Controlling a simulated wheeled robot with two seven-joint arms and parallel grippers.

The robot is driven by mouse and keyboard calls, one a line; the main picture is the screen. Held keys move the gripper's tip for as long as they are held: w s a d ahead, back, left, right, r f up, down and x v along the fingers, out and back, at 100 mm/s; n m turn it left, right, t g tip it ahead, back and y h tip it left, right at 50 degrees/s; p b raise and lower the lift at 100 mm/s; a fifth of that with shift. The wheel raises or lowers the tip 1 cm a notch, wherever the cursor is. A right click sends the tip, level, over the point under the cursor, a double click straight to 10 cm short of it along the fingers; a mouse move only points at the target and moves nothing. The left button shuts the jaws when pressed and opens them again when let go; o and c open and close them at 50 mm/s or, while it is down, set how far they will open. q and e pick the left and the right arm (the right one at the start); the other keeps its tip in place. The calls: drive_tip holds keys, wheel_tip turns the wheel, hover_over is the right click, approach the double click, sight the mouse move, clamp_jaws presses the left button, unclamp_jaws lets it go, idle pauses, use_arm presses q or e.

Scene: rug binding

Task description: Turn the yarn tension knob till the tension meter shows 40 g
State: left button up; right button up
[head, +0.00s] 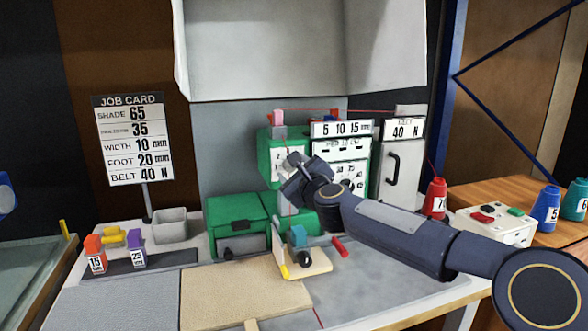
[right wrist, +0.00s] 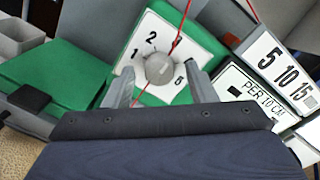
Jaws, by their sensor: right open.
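The plate sits on the front of the green machine head (head: 268,150). My right gripper (head: 293,163) is in front of this plate and hides much of it in the head view. In the right wrist view its fingers (right wrist: 160,86) are open, one on each side of the knob. I cannot tell whether they touch it. I cannot make out a tension meter reading in grams. My left gripper is not in view.
A red yarn (right wrist: 182,28) runs past the dial. A wooden plate (head: 305,265) and green case (head: 236,218) are below. A job card (head: 130,140) stands left.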

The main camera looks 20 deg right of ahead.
drive_tip(key=c, duration=1)
drive_tip(key=shift+o, duration=0.2)
drive_tip(key=shift+n, duration=0.3)
drive_tip(key=shift+a+r+n+g+h+p, duration=0.25)
drive_tip(key=shift+n+p, duration=2.05)
drive_tip(key=shift+n, duration=2.4)
drive_tip(key=shift+d+f+n+g+h+p, duration=0.15)
drive_tip(key=shift+n+h+p, duration=0.2)
drive_tip(key=shift+n+p, duration=3.15)
drive_tip(key=n+b, duration=0.2)
drive_tip(key=shift+n, duration=0.3)
